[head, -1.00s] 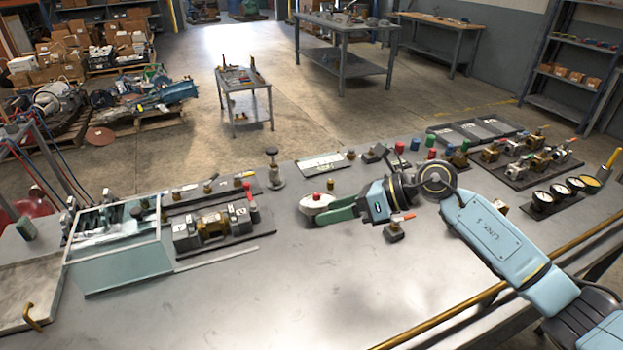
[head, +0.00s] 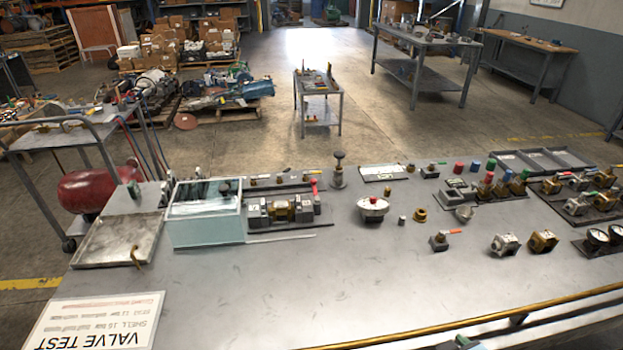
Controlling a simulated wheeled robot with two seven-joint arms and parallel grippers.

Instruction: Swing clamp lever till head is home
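I cannot tell whether the clamp head touches the brass body.
The clear-walled box (head: 205,232) stands beside the fixture, with a metal tray (head: 112,243) to its left. A white round part with a red top (head: 373,208) and several valves lie to the right. The bench front is mostly clear.

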